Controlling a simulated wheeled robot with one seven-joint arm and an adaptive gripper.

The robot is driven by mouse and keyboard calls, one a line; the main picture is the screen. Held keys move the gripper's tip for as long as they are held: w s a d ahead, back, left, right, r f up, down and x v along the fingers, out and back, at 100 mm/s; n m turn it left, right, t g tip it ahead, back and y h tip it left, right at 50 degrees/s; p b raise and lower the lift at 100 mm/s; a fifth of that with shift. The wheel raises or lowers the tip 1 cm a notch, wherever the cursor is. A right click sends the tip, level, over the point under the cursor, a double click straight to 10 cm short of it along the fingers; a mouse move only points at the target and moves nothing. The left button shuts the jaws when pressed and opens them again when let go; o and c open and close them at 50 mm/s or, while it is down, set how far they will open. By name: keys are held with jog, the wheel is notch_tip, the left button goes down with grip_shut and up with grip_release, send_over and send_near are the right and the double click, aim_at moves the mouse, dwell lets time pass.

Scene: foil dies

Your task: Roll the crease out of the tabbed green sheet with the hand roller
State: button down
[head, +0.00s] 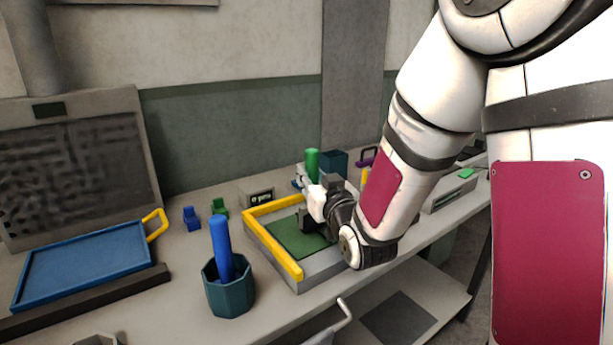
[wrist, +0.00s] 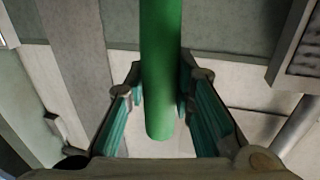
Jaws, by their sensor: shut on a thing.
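A flat green sheet (head: 290,238) lies in a shallow grey bed with a yellow rim (head: 262,239). My arm hides its right part, and I cannot make out the tab or the crease. My gripper (head: 314,182) is above the back of the bed. It is shut on a green cylindrical handle (head: 312,161), which stands roughly upright. In the wrist view the green handle (wrist: 160,70) runs between both teal fingers of my gripper (wrist: 162,100). I take it for the hand roller's handle; its rolling part is not clearly visible.
A blue tray (head: 85,268) with a yellow handle lies at left. Small blue (head: 191,218) and green (head: 219,207) blocks stand behind. A dark teal container (head: 334,162) is behind my gripper.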

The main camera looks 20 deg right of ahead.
jog(key=shift+s+d, duration=0.2)
jog(key=shift+s, duration=0.3)
jog(key=shift+w+a+b, duration=1.45)
jog(key=shift+w+b, duration=1.2)
jog(key=shift+w, duration=1.65)
jog(key=shift+s+d+b, duration=0.5)
jog(key=shift+s, duration=0.95)
jog(key=shift+s+d+b, duration=0.45)
jog(key=shift+s+b, duration=0.05)
jog(key=shift+s, duration=0.9)
jog(key=shift+s+d+b, duration=0.5)
jog(key=shift+s, duration=0.95)
jog(key=w+a+b, duration=0.3)
jog(key=w+b, duration=0.1)
jog(key=w, duration=0.4)
jog(key=shift+w+r+b, duration=0.15)
jog(key=shift+w+b, duration=0.15)
jog(key=shift+d, duration=0.1)
